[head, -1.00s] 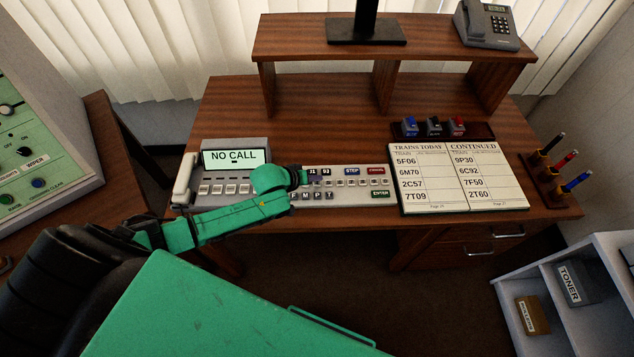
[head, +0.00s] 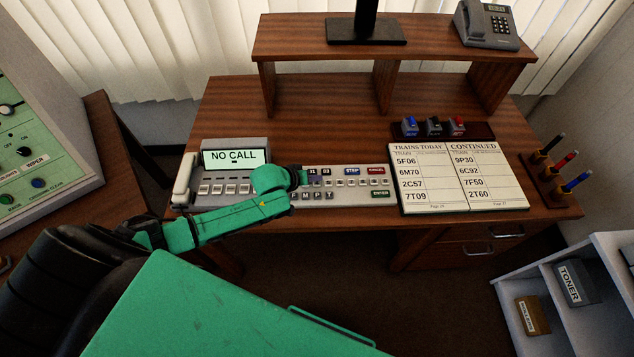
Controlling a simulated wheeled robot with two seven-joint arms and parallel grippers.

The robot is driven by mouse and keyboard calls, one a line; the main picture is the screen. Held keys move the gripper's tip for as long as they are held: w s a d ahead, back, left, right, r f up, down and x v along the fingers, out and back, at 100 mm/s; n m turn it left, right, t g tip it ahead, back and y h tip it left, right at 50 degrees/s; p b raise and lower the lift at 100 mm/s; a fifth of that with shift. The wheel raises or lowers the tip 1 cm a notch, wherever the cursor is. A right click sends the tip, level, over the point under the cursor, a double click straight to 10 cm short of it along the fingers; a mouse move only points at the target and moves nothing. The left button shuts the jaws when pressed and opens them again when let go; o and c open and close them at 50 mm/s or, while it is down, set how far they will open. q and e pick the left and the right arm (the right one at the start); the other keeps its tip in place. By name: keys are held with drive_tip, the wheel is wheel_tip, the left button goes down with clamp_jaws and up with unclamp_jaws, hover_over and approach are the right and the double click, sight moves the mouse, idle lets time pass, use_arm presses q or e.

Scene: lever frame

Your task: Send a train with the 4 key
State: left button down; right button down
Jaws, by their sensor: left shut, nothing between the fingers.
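A grey key panel (head: 350,198) lies on the desk, with labelled keys such as STEP, CANCEL and ENTER. My left gripper (head: 305,178) is shut and empty at the left part of this panel, close to or touching its upper row of keys. My arm and gripper cover the panel's left end. I cannot make out the 4 key. A phone unit (head: 233,172) beside the panel shows NO CALL on its screen. An open book (head: 458,176) headed TRAINS TODAY and CONTINUED lists several train codes. My right gripper is not in view.
A raised wooden shelf (head: 300,45) with a grey telephone (head: 487,24) spans the desk's back. Three stamps stand in a dark tray (head: 480,131). A pen holder (head: 551,181) is at the right edge. The desk behind the panel is clear.

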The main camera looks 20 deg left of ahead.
sight(315, 186)
use_arm(q)
drive_tip(key=shift+f, duration=0.4)
drive_tip(key=shift+f+b, duration=0.3)
drive_tip(key=shift+f, duration=0.05)
idle(0.6)
drive_tip(key=shift+r+p, duration=0.8)
drive_tip(key=shift+p, duration=0.1)
wheel_tip(315, 186, up, 5)
drive_tip(key=p, duration=0.5)
drive_tip(key=shift+r, duration=0.1)
